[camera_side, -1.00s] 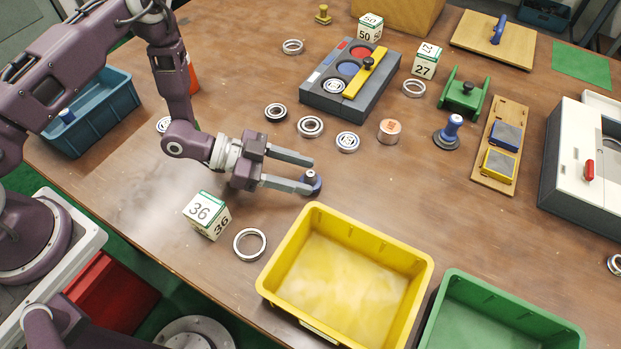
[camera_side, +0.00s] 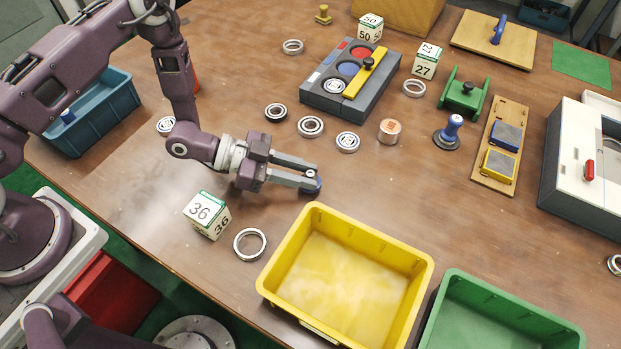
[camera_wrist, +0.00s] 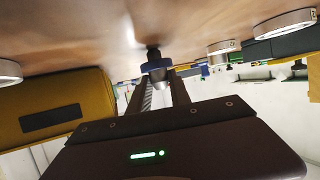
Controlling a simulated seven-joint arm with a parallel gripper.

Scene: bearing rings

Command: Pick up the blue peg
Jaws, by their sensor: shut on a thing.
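The blue peg (camera_side: 313,189), a small round blue piece with a lighter knob on top, is at the fingertips of my gripper (camera_side: 314,176), beside the yellow bin. My two long grey fingers are closed in on its knob. In the wrist view the peg (camera_wrist: 155,65) shows as a blue disc with a dark end, between the tips of my gripper (camera_wrist: 159,76). It is at or very near the table top; I cannot tell whether it touches. The fingers hide part of the knob.
The yellow bin (camera_side: 424,273) stands just below right of the peg, with the green bin (camera_side: 440,318) beyond. A number block (camera_side: 207,215) and a metal ring (camera_side: 249,244) lie at lower left. Several bearing rings (camera_side: 311,126) lie above. The table right of the peg is clear.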

